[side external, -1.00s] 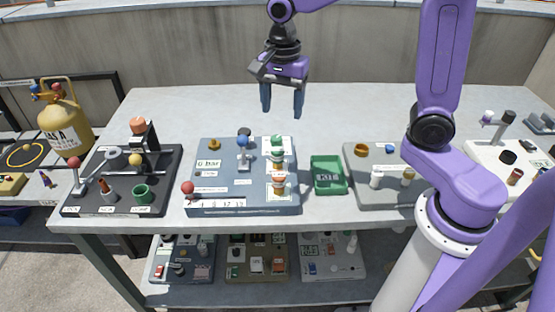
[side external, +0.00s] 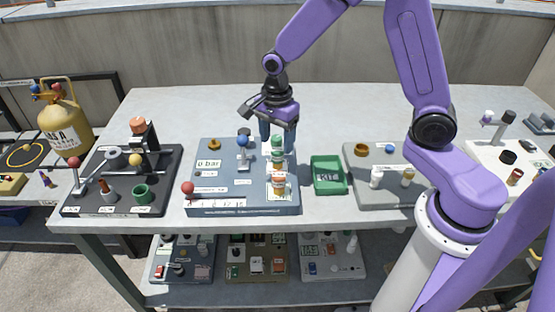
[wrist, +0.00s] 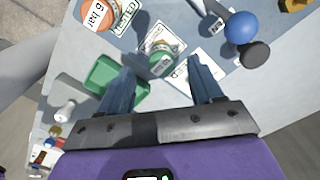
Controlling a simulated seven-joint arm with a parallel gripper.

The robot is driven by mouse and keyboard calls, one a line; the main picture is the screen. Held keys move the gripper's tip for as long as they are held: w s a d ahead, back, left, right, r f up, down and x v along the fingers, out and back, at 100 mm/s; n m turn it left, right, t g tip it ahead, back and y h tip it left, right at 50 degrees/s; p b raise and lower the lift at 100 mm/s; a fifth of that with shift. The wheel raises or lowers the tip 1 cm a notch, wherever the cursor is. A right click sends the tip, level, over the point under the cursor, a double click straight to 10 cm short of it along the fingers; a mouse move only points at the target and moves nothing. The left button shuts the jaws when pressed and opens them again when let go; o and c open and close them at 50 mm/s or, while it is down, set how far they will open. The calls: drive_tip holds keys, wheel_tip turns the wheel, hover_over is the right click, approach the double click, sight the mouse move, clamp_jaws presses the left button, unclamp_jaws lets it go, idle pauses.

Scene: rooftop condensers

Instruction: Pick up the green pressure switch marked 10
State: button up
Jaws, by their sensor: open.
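A green round pressure switch (side external: 277,141) sits near the back right of the blue-grey board, at the far end of a row of green and orange pieces. In the wrist view, the green switch (wrist: 163,62) shows ahead of and between my fingers on a white card; I cannot read its marking clearly. My gripper (side external: 278,143) points down above this far end of the row. Its two blue fingers are apart, also in the wrist view (wrist: 163,78), with nothing held. An orange switch marked 6 bar (wrist: 97,14) is at the upper left there.
The blue-grey board (side external: 218,190) also carries a blue-knobbed lever (side external: 243,141) just left of my gripper and a red knob (side external: 187,188). A green tray (side external: 328,188) stands to its right. The table behind the board is clear.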

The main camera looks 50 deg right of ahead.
sight(277, 149)
drive_tip(key=shift+d+f, duration=0.15)
drive_tip(key=shift+f, duration=2.9)
drive_tip(key=shift+w, duration=0.1)
clamp_jaws()
